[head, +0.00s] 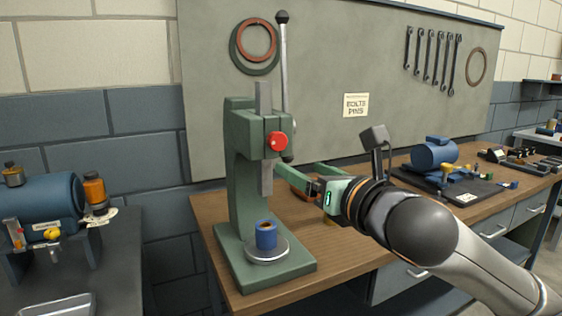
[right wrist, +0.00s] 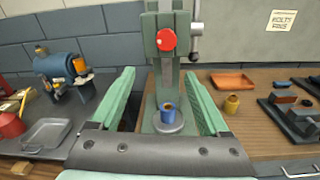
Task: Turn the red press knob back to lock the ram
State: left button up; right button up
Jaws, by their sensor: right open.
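The red press knob (head: 277,140) sits on the side of the green press head (head: 243,135); it also shows in the right wrist view (right wrist: 166,40). The grey ram (head: 265,180) hangs below the head, above a blue sleeve (head: 266,236) with a brownish centre. The sleeve stands upright on a round metal plate (head: 283,252) on the press base. My right gripper (head: 298,174) is open and empty, to the right of the ram and lower than the knob. In the right wrist view its fingers are wide apart, with the knob beyond them. My left gripper is not in view.
The press lever (head: 284,80) stands up with a black ball on top. An orange tray (right wrist: 232,80) and a brass-coloured part (right wrist: 231,104) lie on the wooden bench right of the press. A blue motor (head: 436,154) sits farther right. Another bench with a blue machine (head: 45,205) is left.

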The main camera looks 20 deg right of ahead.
aim_at(279, 143)
jog(key=shift+n+h, duration=0.3)
jog(key=shift+n, duration=0.3)
jog(key=w, duration=0.3)
jog(key=w+r, duration=0.1)
jog(key=w, duration=0.7)
jog(key=shift+w+r, duration=0.2)
jog(key=shift+r, duration=0.1)
grip_shut()
